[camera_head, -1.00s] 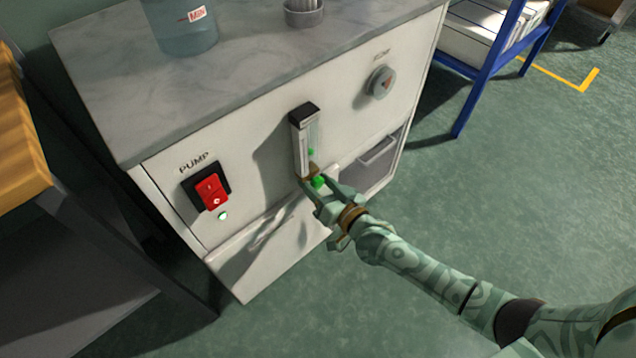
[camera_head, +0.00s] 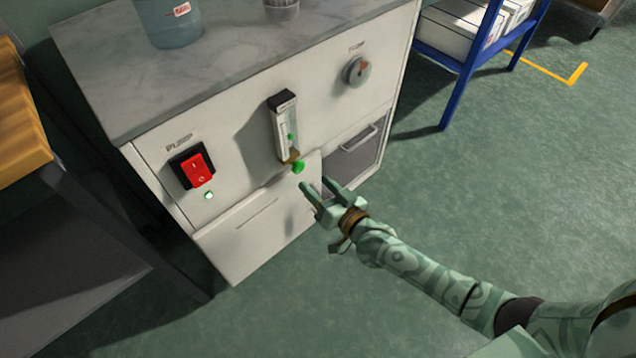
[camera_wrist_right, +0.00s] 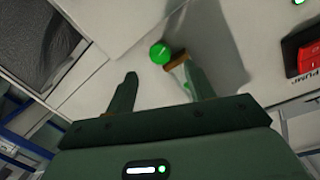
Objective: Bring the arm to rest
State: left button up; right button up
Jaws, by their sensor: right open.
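My right gripper (camera_head: 318,187) is open and empty, in front of the white cabinet (camera_head: 240,215), just below and right of the flow meter (camera_head: 285,125). The flow meter is an upright clear tube with a black cap and a green knob (camera_head: 298,168) at its lower end. In the right wrist view, the two fingers (camera_wrist_right: 163,85) stand apart with nothing between them. The green knob (camera_wrist_right: 160,53) lies beyond the fingertips there, apart from them. My left gripper is not in view.
The cabinet front has a red pump switch (camera_head: 197,170) with a lit green lamp, a round dial (camera_head: 357,71) and a recess with a handle (camera_head: 358,140). A blue jar (camera_head: 172,25) stands on top. A blue rack (camera_head: 465,75) stands behind. Green floor at right is clear.

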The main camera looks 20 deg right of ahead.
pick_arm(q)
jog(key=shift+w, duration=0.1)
pick_arm(e)
jog(key=shift+f, duration=0.15)
